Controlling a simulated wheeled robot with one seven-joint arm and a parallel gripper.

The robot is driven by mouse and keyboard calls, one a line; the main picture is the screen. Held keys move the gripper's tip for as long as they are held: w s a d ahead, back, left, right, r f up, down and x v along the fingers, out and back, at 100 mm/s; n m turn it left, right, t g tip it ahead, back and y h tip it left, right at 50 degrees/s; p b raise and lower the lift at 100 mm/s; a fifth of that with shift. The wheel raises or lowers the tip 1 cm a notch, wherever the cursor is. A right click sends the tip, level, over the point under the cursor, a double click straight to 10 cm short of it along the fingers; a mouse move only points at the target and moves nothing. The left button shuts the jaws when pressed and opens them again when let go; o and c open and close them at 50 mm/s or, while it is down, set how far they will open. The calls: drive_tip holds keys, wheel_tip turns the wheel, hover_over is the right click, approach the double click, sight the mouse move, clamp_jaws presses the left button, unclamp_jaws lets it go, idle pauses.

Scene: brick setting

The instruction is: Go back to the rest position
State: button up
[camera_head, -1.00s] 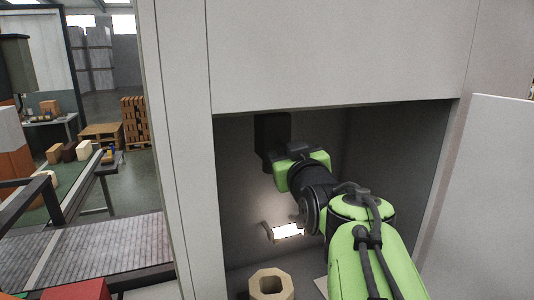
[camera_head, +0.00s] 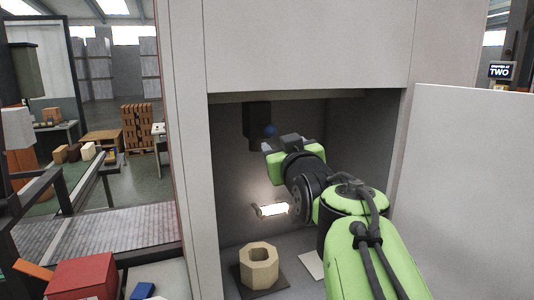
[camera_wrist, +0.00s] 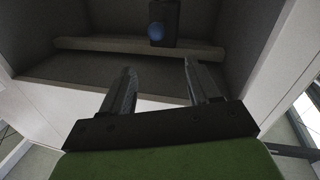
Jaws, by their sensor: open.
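My gripper (camera_wrist: 160,88) shows in the wrist view with its two fingers apart and nothing between them. In the head view my green and black arm reaches into the grey cabinet (camera_head: 290,60), and the fingertips are hard to make out there. A tan octagonal block with a hole (camera_head: 259,268) sits on a dark square plate on the cabinet floor, below and left of my arm, apart from it. A dark box with a blue ball-shaped part (camera_head: 270,130) is on the cabinet's back wall, near the wrist; it also shows in the wrist view (camera_wrist: 156,32).
A lit lamp (camera_head: 272,210) is on the inner back wall. The cabinet door (camera_head: 460,190) stands open on the right. A pale flat piece (camera_head: 311,264) lies on the cabinet floor. A red block (camera_head: 82,278) and a blue block (camera_head: 143,291) lie outside at the lower left.

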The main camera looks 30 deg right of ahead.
drive_tip(key=s+a+f+n+g+y, duration=0.1)
drive_tip(key=s+a+f+g+y, duration=0.35)
drive_tip(key=a+f, duration=0.75)
drive_tip(key=s+a+f+g, duration=0.2)
drive_tip(key=s+f, duration=0.3)
drive_tip(key=s+a+f+n+g+y, duration=0.1)
drive_tip(key=s+a+f+g, duration=0.1)
drive_tip(key=s+f, duration=0.3)
drive_tip(key=s+a+f+g+y, duration=0.1)
drive_tip(key=s+a+f+g, duration=0.1)
drive_tip(key=s+a+f, duration=0.2)
drive_tip(key=s+f, duration=0.1)
drive_tip(key=s, duration=0.2)
drive_tip(key=shift+f, duration=0.25)
drive_tip(key=shift+g+y, duration=0.25)
